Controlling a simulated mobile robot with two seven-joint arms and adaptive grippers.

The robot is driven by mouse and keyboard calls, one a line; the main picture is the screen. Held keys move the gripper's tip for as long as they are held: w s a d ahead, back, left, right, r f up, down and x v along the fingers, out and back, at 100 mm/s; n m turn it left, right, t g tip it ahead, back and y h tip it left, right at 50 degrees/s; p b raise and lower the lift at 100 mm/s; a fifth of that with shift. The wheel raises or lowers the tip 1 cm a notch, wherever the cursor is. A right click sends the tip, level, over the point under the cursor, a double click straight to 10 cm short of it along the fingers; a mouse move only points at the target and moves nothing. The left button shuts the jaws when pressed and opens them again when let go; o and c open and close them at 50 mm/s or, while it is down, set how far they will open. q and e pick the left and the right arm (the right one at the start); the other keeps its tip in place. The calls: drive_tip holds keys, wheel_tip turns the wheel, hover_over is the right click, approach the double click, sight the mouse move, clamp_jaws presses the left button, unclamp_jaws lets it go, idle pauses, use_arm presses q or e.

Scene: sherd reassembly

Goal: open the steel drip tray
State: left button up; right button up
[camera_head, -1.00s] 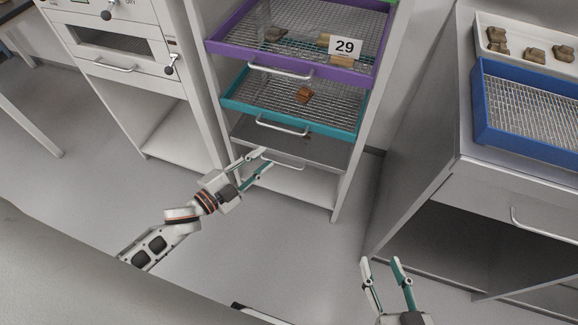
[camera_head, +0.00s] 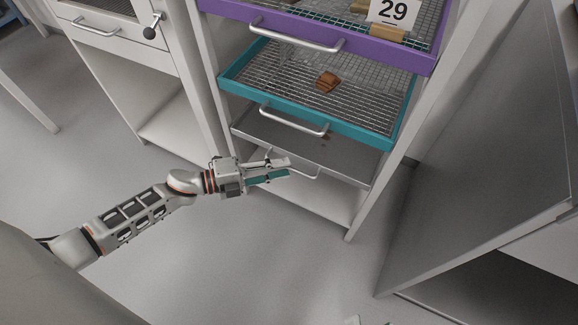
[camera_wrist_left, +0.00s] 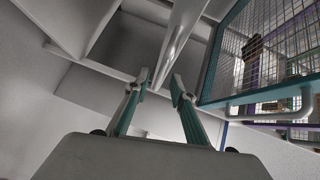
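The steel drip tray (camera_head: 345,160) is a flat grey tray below the teal tray in the rack, with small dark bits on it. It sits in the rack, level with its neighbours at the front. Its thin grey front handle (camera_head: 307,175) is partly hidden behind my left gripper (camera_head: 288,169). The left gripper lies at this handle, fingers pointing right. In the left wrist view its fingers (camera_wrist_left: 160,82) stand apart, with a grey bar beyond them; I cannot tell whether they touch the handle. Of my right gripper (camera_head: 370,321), only the separated fingertips show at the bottom edge.
Above are the teal mesh tray (camera_head: 250,87) with a brown sherd (camera_head: 327,81) and the purple tray (camera_head: 345,52) with card 29 (camera_head: 393,11). The teal tray's handle (camera_head: 294,120) hangs close above the left gripper. The floor in front is clear.

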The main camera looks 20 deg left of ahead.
use_arm(q)
drive_tip(key=shift+x, duration=1.25)
use_arm(e)
drive_tip(key=shift+s+a+m, duration=0.1)
drive_tip(key=shift+a+m, duration=0.15)
drive_tip(key=shift+m, duration=0.05)
use_arm(q)
clamp_jaws()
drive_tip(key=shift+s, duration=0.1)
